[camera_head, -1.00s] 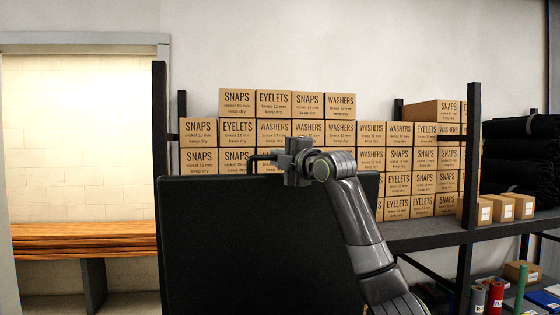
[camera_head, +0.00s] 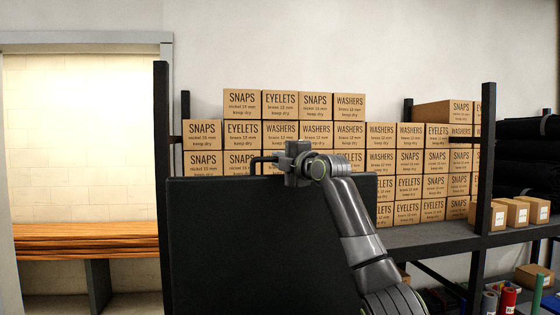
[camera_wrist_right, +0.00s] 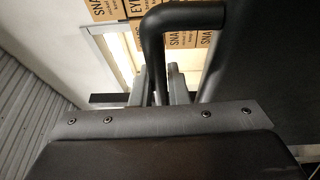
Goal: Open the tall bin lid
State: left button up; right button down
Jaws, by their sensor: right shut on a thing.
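The tall bin's lid (camera_head: 265,240) shows in the head view as a large, dark, upright panel in front of the shelf. A dark bar handle (camera_head: 264,160) sticks up at its top edge. My right gripper (camera_head: 289,163) is at that top edge, shut on the handle. In the right wrist view the bent handle (camera_wrist_right: 180,17) arches close to the camera, with the gripper fingers (camera_wrist_right: 162,88) around part of it. A riveted strip (camera_wrist_right: 160,120) crosses below. The bin's body is hidden in the head view. My left gripper is not in view.
Stacked cardboard boxes (camera_head: 300,134) fill the dark shelf behind the lid. Small boxes (camera_head: 510,213) and black rolls (camera_head: 525,150) lie at the right. A wooden bench (camera_head: 85,240) stands in a lit recess at the left.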

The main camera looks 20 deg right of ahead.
jog(key=c, duration=1.4)
grip_release()
jog(key=shift+c, duration=0.2)
jog(key=shift+s, duration=0.15)
jog(key=shift+s+f+b, duration=0.1)
jog(key=shift+s+b, duration=0.15)
jog(key=shift+b, duration=0.15)
jog(key=s+d+b, duration=0.2)
jog(key=s+b, duration=0.7)
jog(key=s, duration=0.7)
jog(key=shift+s+d+f, duration=0.25)
jog(key=shift+d+f, duration=0.1)
